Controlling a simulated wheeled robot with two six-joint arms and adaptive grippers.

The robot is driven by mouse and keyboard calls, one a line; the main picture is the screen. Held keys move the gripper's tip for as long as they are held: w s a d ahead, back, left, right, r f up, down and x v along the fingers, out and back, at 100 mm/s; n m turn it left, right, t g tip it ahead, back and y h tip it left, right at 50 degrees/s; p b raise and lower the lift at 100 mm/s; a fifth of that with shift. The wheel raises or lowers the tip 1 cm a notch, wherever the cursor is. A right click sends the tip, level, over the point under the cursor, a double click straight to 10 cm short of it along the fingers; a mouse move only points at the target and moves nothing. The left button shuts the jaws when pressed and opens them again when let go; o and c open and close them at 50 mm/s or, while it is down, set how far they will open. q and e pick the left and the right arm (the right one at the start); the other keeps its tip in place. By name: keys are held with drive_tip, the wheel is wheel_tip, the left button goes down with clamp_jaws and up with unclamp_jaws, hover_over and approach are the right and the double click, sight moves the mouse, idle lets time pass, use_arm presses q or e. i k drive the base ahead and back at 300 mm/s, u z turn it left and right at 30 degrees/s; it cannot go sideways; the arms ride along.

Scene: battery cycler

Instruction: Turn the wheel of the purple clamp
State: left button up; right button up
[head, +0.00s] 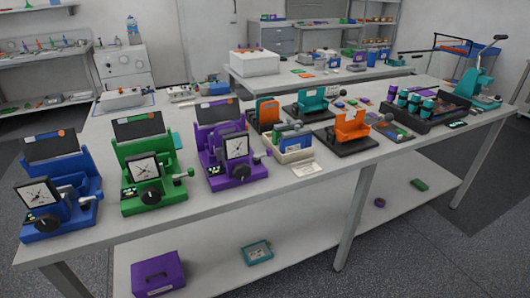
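The purple clamp (215,143) stands upright on the long white table (304,196), left of the middle of the head view. It has a purple base and frame, a dark panel at the top back, and a square white dial face (236,146). A round black knob (241,173) sits low on its front, and a small grey handle (258,157) sticks out on its right side. I cannot tell for sure which of these is the wheel. Neither of my grippers is in view.
A similar green device (150,165) and blue device (58,190) stand to its left. A beige tray (292,156) with battery-like blocks and an orange cradle (345,130) lie to its right. Bare tabletop runs along the front edge.

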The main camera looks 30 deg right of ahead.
sight(242, 171)
drive_tip(key=z, duration=0.85)
drive_tip(key=k, duration=0.55)
drive_tip(key=u, duration=0.15)
